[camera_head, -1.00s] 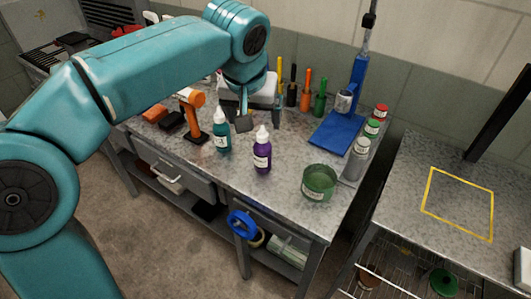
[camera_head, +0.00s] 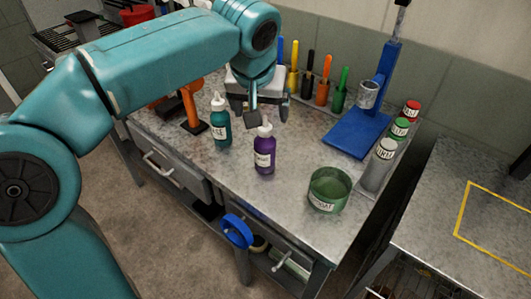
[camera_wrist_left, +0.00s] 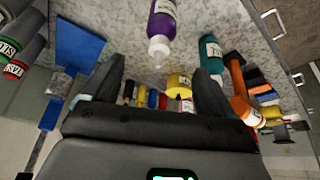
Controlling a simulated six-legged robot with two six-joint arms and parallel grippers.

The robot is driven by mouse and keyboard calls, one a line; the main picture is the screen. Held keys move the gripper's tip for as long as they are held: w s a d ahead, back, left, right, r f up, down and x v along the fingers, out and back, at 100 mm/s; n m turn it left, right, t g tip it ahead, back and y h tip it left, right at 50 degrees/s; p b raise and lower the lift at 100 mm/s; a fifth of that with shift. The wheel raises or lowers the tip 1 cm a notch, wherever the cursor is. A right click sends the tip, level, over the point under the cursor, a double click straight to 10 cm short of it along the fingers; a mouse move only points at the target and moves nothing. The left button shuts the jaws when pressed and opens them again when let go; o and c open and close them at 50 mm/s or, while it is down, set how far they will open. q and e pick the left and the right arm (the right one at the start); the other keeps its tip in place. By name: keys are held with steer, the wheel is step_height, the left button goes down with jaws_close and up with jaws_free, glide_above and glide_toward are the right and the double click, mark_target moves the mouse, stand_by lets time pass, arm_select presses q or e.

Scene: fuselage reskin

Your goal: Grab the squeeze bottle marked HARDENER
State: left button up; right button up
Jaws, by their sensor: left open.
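Two squeeze bottles with white nozzles stand upright on the grey workbench (camera_head: 290,185). One is teal (camera_head: 221,128), and the purple bottle (camera_head: 264,154) stands to its right. Both have white labels, too small to read, so I cannot tell which is marked HARDENER. My left gripper (camera_head: 253,112) is open and empty, behind the bottles and close to the purple one's nozzle in the picture. In the left wrist view, the purple bottle (camera_wrist_left: 163,22) and teal bottle (camera_wrist_left: 211,50) show beyond the open fingers (camera_wrist_left: 158,88), with neither between them. My right gripper is out of view.
An orange tool (camera_head: 192,105) stands left of the bottles. A green tub (camera_head: 328,190) sits right, near the front edge. Behind are coloured-handled tools in holders (camera_head: 322,90), a blue stand (camera_head: 362,130) and several labelled cans (camera_head: 380,163). Bare benchtop lies between the purple bottle and blue stand.

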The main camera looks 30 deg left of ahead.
mark_target(265, 128)
arm_select(q)
steer(key=x, duration=0.5)
steer(key=shift+d+f, duration=0.15)
steer(key=shift+f, duration=0.2)
steer(key=shift+a+f, duration=0.2)
steer(key=shift+f, duration=0.05)
steer(key=x, duration=0.4)
steer(key=shift+w, duration=0.15)
steer(key=shift+w+a+f, duration=0.1)
steer(key=shift+a+f, duration=0.05)
steer(key=shift+f, duration=0.3)
steer(key=shift+w, duration=0.1)
steer(key=c, duration=1.6)
